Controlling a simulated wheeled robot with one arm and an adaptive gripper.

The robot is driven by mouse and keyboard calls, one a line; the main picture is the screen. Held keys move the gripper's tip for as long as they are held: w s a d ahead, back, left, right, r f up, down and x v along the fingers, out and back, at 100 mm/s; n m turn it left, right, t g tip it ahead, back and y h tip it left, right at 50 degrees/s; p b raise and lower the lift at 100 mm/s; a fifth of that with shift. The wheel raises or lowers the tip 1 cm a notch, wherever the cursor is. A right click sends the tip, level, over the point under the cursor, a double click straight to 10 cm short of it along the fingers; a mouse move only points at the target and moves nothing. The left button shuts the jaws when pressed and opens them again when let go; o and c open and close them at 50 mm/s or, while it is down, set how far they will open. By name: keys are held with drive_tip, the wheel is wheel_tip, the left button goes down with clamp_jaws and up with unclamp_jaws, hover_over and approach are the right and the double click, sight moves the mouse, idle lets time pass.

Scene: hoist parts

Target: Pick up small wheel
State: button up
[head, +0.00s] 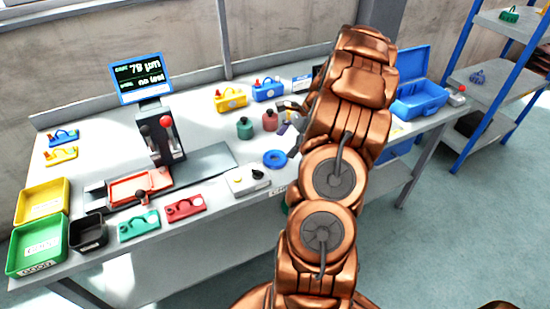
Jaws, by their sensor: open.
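I cannot pick out the small wheel for certain. A blue ring (275,158) lies flat on the grey table; it is the most wheel-like loose part in view. My gripper (287,117) is open, over the table behind the ring and just right of a small red knobbed part (270,121). My bronze arm hides part of the gripper and the table to its right. I see nothing held between the visible fingers.
A teal knobbed part (245,128) stands left of the red one. Yellow (231,103) and blue (268,94) part holders are behind. A display stand (160,135), coloured trays (40,203) and holders fill the left. A blue open case (422,103) stands right.

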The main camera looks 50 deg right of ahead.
sight(278, 153)
drive_tip(key=p+x, duration=0.1)
drive_tip(key=x, duration=0.3)
drive_tip(key=shift+a+f, duration=0.15)
drive_tip(key=shift+f, duration=0.05)
drive_tip(key=c, duration=1.5)
